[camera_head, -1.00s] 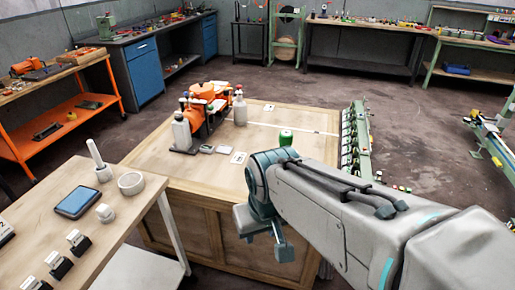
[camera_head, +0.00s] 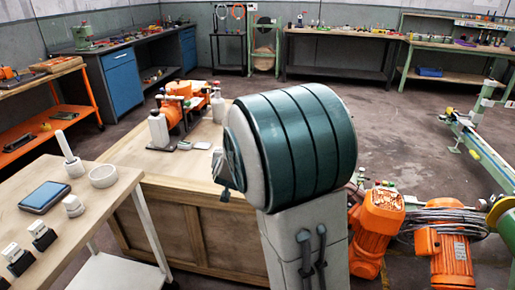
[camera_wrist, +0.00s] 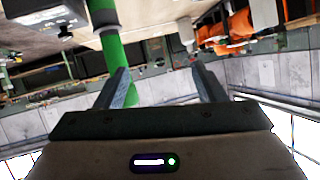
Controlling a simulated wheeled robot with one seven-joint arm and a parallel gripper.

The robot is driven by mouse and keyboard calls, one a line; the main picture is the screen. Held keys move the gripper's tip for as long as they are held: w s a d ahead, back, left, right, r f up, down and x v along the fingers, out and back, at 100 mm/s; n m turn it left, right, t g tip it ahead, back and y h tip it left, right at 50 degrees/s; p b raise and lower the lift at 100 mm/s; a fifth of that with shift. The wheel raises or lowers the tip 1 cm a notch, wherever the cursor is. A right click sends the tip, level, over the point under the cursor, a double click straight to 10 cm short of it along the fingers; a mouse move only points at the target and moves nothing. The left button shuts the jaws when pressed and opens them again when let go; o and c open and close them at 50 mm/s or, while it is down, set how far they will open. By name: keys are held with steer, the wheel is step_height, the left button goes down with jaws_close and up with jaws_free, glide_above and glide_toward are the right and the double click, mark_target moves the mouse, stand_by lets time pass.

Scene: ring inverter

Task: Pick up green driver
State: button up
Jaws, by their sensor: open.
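In the wrist view my gripper (camera_wrist: 160,76) is open, with nothing between its fingers. A long green cylinder with a pale grey section (camera_wrist: 113,55) shows upside down behind the left finger; I cannot tell for sure that it is the green driver, nor whether the finger touches it. In the head view my large rounded arm joint covers the right part of the wooden table (camera_head: 190,165). The green object that stood there earlier is hidden, and my gripper is hidden too.
An orange machine (camera_head: 177,105) and white bottles (camera_head: 158,128) stand on the wooden table's left part. A side table (camera_head: 105,205) holds a phone (camera_head: 45,196) and a round dish (camera_head: 103,176). Orange motors (camera_head: 377,225) are on the right. Floor behind is open.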

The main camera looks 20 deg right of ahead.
steer(key=shift+w+d+f+m+t+h+b, duration=0.15)
steer(key=shift+w+d+f+m+h+b, duration=0.45)
steer(key=shift+w+d+h, duration=1.3)
steer(key=shift+w+d+f+m+t+h+b, duration=0.3)
steer(key=shift+w+d+f+h+b, duration=0.45)
steer(key=shift+w+d, duration=2.3)
steer(key=shift+w+d+f+m+t+h+b, duration=0.1)
steer(key=shift+w+d+f+m+h+b, duration=0.55)
steer(key=shift+w+d+h, duration=1.7)
steer(key=shift+s+d+r+y, duration=0.1)
steer(key=shift+s+d+y, duration=0.65)
steer(key=shift+y, duration=0.25)
steer(key=shift+w, duration=0.1)
steer(key=c, duration=1.2)
steer(key=shift+r, duration=0.2)
